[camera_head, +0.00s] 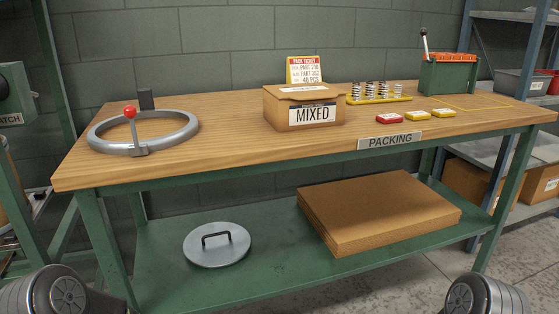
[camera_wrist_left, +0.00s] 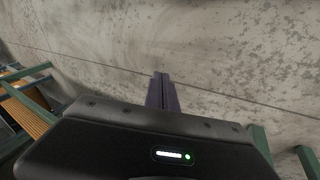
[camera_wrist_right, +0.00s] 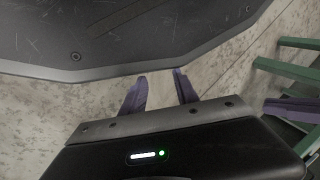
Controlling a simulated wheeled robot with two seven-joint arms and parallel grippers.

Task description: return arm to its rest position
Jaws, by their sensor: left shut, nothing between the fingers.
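My left gripper (camera_wrist_left: 161,92) shows in the left wrist view with its two purple fingers together, and nothing is between them. It points over bare concrete floor, away from the bench. My right gripper (camera_wrist_right: 160,88) shows in the right wrist view with its purple fingers apart and nothing between them. A dark plate edge, probably my own base, lies just beyond its fingertips. In the head view neither gripper shows; only round joints of my arms appear at the two bottom corners.
A green-framed wooden bench (camera_head: 230,155) carries a grey ring with a red-knobbed lever (camera_head: 183,135), a MIXED carton (camera_head: 285,112), a spring rack (camera_head: 400,99) and a green box (camera_head: 447,78). Below are a round lid (camera_head: 217,256) and cardboard sheets (camera_head: 380,205). Shelving stands right.

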